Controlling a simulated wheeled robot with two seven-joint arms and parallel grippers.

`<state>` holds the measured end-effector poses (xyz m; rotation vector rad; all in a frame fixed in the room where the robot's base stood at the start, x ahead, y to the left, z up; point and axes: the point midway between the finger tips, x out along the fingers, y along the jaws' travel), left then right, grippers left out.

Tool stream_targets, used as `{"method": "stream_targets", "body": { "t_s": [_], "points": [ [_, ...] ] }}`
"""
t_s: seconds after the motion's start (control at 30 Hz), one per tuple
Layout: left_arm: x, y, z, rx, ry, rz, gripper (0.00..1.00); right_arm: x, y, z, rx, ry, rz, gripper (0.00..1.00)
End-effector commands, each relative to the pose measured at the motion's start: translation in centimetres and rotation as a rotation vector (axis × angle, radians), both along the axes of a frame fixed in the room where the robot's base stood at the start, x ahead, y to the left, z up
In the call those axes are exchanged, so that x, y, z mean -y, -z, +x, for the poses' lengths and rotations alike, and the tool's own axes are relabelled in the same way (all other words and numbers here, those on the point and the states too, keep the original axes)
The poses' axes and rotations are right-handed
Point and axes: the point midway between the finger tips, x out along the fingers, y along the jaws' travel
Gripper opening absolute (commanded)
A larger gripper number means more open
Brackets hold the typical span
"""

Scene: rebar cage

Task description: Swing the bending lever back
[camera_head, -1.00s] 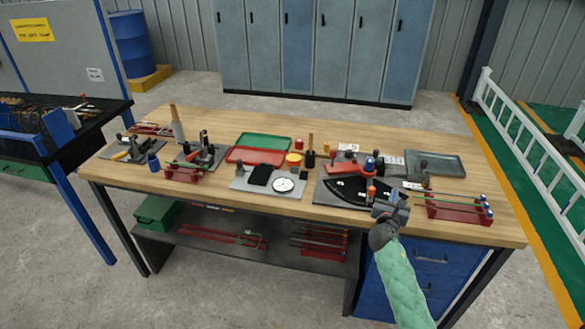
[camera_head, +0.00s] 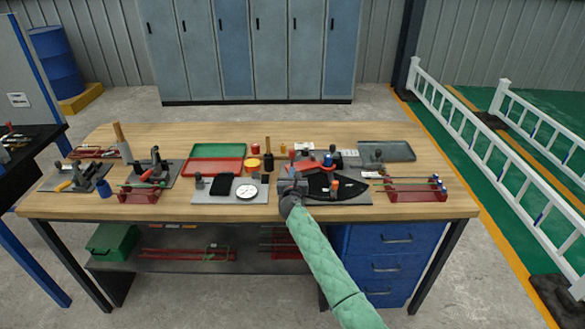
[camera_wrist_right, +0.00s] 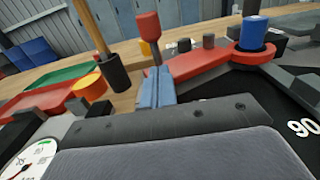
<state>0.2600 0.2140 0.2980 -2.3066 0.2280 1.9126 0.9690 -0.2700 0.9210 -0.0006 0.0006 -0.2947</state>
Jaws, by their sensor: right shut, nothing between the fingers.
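The bender has a black dial plate (camera_head: 350,188) with white numbers and a red bending lever (camera_head: 306,165) on a blue pivot (camera_head: 328,160). The lever points left from the pivot. In the right wrist view the red lever (camera_wrist_right: 200,64) runs from the blue pivot (camera_wrist_right: 252,33) to an upright handle with a red grip (camera_wrist_right: 149,26). My right gripper (camera_head: 291,178) is at the plate's left side, near the lever's handle end. Its fingers (camera_wrist_right: 156,90) are shut and empty, directly in front of the handle. I cannot tell whether they touch it. My left gripper is out of view.
A dial gauge (camera_head: 247,191) on a grey plate lies left of the bender. A red tray (camera_head: 205,166) and a black post with a wooden handle (camera_head: 268,160) stand behind it. A red rack (camera_head: 415,195) with rods is to the right. An orange-topped peg (camera_head: 335,184) stands on the dial plate.

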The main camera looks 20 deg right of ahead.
Motion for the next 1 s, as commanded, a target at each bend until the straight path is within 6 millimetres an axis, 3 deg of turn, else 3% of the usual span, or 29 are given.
{"method": "stream_targets", "body": {
  "t_s": [0.2, 0.8, 1.0],
  "points": [
    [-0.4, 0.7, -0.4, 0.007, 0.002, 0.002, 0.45, 0.7, 0.0, 1.9, -0.001, 0.002, -0.002, 0.00],
    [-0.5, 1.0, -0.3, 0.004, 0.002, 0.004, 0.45, 0.8, 0.1, 2.9, 0.000, 0.000, -0.002, 0.00],
    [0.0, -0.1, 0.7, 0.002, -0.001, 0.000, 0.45, 0.8, 0.1, 4.3, 0.001, 0.000, -0.001, 0.00]
  ]
}}
